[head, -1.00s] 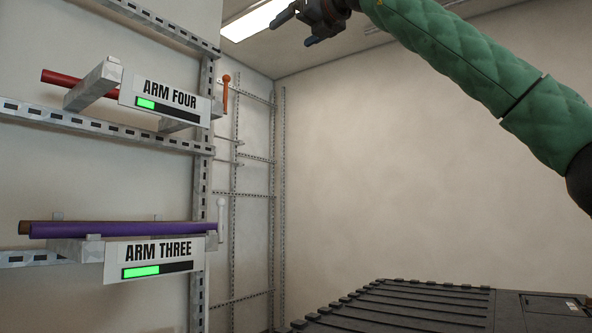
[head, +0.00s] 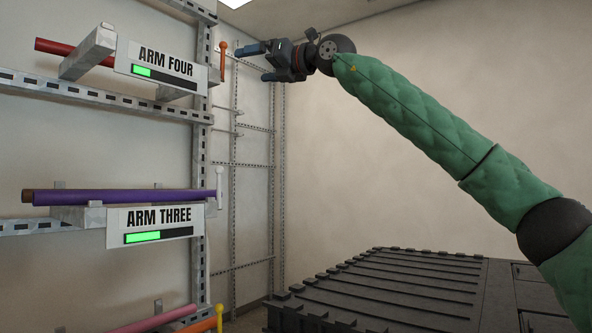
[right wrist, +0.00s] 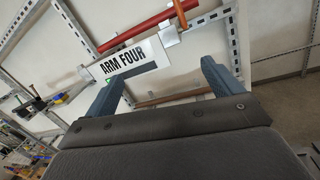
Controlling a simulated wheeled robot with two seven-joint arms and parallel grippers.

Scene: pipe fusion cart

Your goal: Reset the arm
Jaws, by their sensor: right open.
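The ARM FOUR rack arm (head: 88,52) carries a red pipe (head: 54,47) and a sign with a partly green bar. An upright orange lever (head: 223,62) stands at its right end; it also shows in the right wrist view (right wrist: 180,14). The ARM THREE rack arm (head: 80,215) holds a purple pipe (head: 120,197), with an upright white lever (head: 219,188) at its end. My right gripper (head: 256,62) is open and empty, just right of the orange lever in the head view, apparently apart from it. My left gripper is not in view.
A dark ribbed cart or case top (head: 400,275) lies at the lower right. Metal uprights and rails (head: 237,170) line the wall behind.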

